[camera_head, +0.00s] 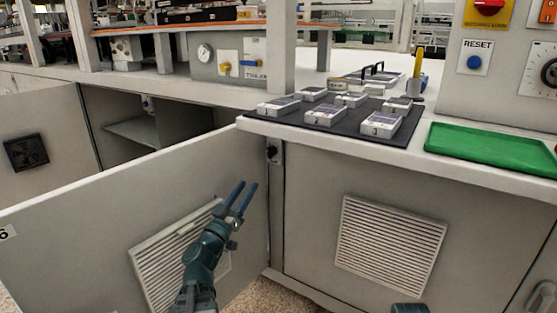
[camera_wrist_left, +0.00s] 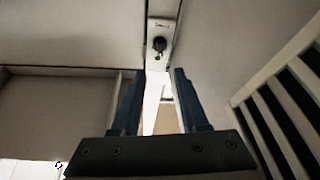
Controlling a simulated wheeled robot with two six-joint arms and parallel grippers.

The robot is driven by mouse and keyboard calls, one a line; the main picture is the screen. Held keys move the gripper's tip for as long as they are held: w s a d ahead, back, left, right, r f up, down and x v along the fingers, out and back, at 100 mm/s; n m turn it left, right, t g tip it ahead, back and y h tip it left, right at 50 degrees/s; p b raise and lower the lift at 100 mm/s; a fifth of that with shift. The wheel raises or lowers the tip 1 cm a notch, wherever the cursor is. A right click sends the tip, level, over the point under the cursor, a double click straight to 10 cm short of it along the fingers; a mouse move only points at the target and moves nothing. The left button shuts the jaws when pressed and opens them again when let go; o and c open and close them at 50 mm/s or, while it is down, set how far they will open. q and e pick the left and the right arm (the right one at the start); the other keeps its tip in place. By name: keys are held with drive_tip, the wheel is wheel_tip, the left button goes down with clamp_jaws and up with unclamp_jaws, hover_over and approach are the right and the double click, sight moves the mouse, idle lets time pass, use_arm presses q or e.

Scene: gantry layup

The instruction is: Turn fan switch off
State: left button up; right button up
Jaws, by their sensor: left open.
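A small black knob (camera_head: 272,153) sits on a narrow pale plate on the cabinet post, beside the hinge edge of an open door; it looks like the fan switch, but its label is too small to read. In the left wrist view the knob (camera_wrist_left: 159,44) lies ahead, between and beyond the fingertips. My left gripper (camera_head: 244,185) is open and empty, with blue fingers, below and left of the knob in the head view and apart from it. It also shows in the left wrist view (camera_wrist_left: 160,74).
The open door (camera_head: 90,215) with a slatted vent stands behind my left arm. Above, the worktop holds a dark mat (camera_head: 338,121) with several devices and a green tray (camera_head: 490,149).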

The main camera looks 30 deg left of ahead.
sight(268, 155)
use_arm(q)
drive_tip(key=p+x, duration=0.5)
drive_tip(key=x, duration=0.7)
drive_tip(key=shift+w+a+r, duration=0.1)
drive_tip(key=shift+w+r, duration=0.1)
drive_tip(key=shift+w, duration=0.15)
drive_tip(key=shift+w+r, duration=0.15)
drive_tip(key=shift+w, duration=0.4)
clamp_jaws()
